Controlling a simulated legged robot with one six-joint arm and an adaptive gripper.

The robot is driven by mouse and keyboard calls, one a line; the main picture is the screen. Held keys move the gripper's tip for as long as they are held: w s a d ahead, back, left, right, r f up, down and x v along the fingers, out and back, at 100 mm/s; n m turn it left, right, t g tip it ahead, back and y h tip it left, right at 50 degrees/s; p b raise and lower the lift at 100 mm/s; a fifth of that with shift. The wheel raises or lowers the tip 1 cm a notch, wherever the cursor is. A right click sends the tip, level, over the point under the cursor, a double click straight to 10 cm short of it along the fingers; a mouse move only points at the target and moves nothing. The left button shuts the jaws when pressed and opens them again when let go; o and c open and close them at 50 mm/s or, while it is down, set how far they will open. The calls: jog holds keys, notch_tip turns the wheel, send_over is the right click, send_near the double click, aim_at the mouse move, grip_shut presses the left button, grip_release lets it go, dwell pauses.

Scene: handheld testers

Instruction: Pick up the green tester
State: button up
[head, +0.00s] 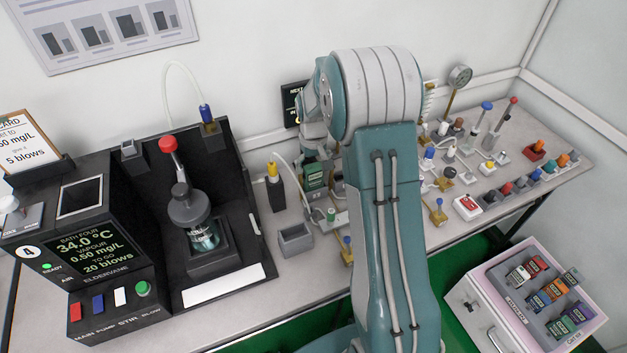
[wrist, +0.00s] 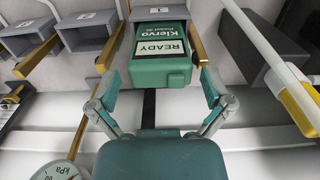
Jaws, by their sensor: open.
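The green tester (wrist: 160,72), marked READY and Klervo, is in the middle of the wrist view, its text upside down there. My gripper (wrist: 160,90) is open, with one finger on each side of the tester's near end. I cannot tell whether either finger touches it. In the head view the green tester (head: 314,176) stands upright on the bench, just below my gripper (head: 316,150), which my arm partly hides. Grey holders (wrist: 82,32) with number labels and brass-coloured posts show beside the tester in the wrist view.
A grey open box (head: 295,238) sits left of my arm. Knobs and switches crowd the right.

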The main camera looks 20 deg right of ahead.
jog(key=c, duration=1.2)
jog(key=shift+r, duration=0.15)
